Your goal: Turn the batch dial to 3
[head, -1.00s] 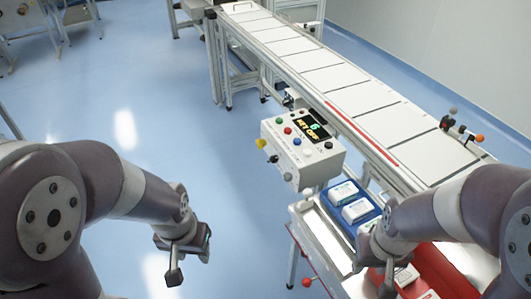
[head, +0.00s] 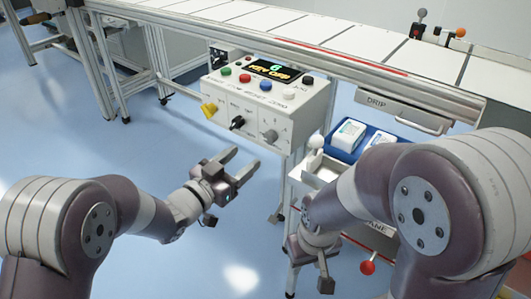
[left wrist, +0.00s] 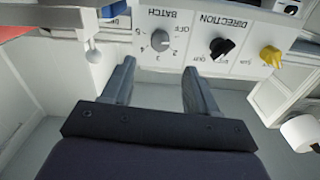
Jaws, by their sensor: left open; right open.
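The batch dial is a grey round knob (head: 270,135) on the front of the white control box (head: 312,115). In the left wrist view the dial (left wrist: 160,40) sits under an upside-down BATCH label, with OFF and numbers around it; its exact setting is hard to read. My left gripper (head: 240,163) is open and empty, below and in front of the box. In the left wrist view its spread fingers (left wrist: 158,72) point toward the dial, apart from it, with the dial between their lines. My right gripper (head: 302,252) is open, low beside the tray area, away from the box.
A black direction knob (left wrist: 221,48) and a yellow knob (left wrist: 270,56) sit beside the dial. A white ball-ended lever (head: 316,143) stands right of the box. The box display (head: 275,70) reads KEY OFF. A conveyor (head: 340,35) runs behind. Blue floor is open at left.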

